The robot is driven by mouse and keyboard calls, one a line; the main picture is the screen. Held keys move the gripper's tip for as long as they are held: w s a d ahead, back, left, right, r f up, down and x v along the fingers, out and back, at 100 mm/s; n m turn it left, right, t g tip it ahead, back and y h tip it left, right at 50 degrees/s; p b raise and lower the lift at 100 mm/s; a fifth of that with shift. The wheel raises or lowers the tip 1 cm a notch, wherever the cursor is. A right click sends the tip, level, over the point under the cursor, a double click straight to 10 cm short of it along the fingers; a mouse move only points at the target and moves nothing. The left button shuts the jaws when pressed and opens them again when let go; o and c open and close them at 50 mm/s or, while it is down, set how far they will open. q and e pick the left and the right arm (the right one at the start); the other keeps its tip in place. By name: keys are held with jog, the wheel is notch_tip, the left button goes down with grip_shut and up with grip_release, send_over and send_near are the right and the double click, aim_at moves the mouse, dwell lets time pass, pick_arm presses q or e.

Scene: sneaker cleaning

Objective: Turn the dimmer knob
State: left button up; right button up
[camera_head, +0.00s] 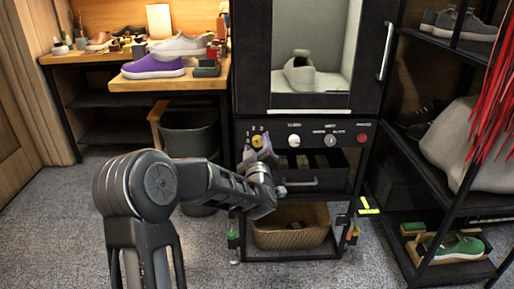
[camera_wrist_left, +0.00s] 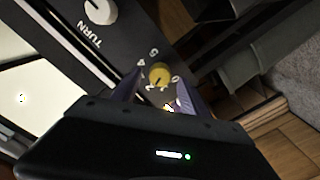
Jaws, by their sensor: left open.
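The dimmer knob is a small round yellow knob (camera_head: 257,141) at the left end of the black control panel (camera_head: 348,126) under the lit cabinet. Numbers are printed around it. My left gripper (camera_head: 260,155) is just below and in front of it, its jaws open. In the left wrist view the yellow knob (camera_wrist_left: 159,75) shows between the tips of the two spread fingers (camera_wrist_left: 158,86). I cannot tell whether either finger touches it. My right gripper is not in view.
White knobs (camera_head: 294,140) and a red button (camera_head: 361,138) sit further right on the panel. A partly open drawer (camera_head: 312,183) lies below it. A black shoe rack (camera_head: 437,180) stands to the right. A dark bin (camera_head: 190,130) and a wooden bench with shoes are at left.

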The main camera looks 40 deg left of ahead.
pick_arm(q)
jog(key=shift+w+a, duration=0.15)
jog(key=shift+w, duration=0.05)
grip_shut()
dwell(0.5)
